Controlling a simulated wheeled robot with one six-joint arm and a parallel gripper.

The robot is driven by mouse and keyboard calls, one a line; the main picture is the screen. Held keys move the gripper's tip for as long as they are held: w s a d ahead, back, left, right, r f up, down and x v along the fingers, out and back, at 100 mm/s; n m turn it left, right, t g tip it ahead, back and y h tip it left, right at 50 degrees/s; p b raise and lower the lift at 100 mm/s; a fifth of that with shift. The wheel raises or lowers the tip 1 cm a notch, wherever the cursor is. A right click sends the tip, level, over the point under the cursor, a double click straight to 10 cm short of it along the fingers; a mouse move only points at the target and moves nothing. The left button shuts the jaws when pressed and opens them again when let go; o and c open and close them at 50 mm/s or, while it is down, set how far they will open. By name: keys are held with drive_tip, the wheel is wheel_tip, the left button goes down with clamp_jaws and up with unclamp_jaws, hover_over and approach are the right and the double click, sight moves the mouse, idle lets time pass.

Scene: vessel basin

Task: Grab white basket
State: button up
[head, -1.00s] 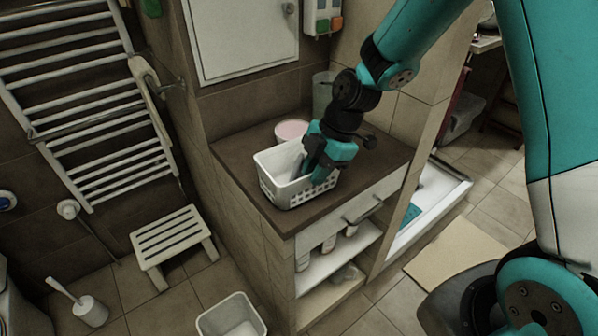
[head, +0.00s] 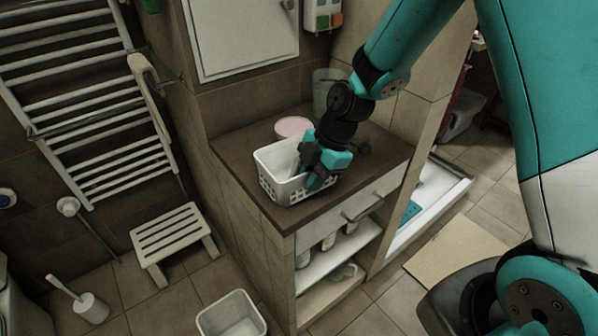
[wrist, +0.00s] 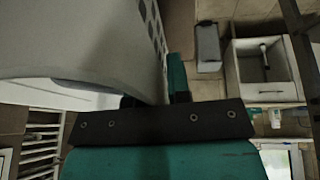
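The white basket (head: 284,190) stands upright on the brown counter top (head: 375,152), near its front left edge. It has slotted sides and an open top. My gripper (head: 316,180) is at the basket's right end, pointing down over the wall. Its fingers are close together with the basket wall between them. In the wrist view the basket (wrist: 75,40) fills the upper left. One teal finger (wrist: 177,75) shows just right of its perforated wall; the other finger is mostly hidden by the basket.
A round pinkish-white container (head: 293,128) stands right behind the basket. A grey bin (head: 328,92) is at the counter's back corner. A drawer and open shelves (head: 335,255) are below. A white stool (head: 172,235) and a white bin (head: 232,318) stand on the floor.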

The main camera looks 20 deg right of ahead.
clamp_jaws()
